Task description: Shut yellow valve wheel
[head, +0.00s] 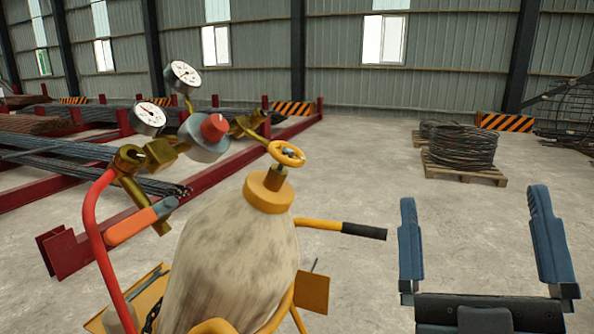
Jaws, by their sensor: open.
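The yellow valve wheel (287,153) sits on a stem above the yellow collar (268,191) of a worn, whitish gas cylinder (233,262) in the head view. The wheel faces up and is tilted a little. My gripper (472,235) is at the lower right, with its two blue-padded fingers pointing up and wide apart. It is open and empty, well to the right of the wheel and not touching it. Whether the valve is open or shut cannot be told from its look.
A brass regulator with two gauges (184,76) and a red knob (214,127) stands left of the wheel. A red hose (92,222) runs down the left. A black-gripped yellow handle (364,231) juts between cylinder and gripper. Wire coils on a pallet (466,172) lie far behind; open floor surrounds them.

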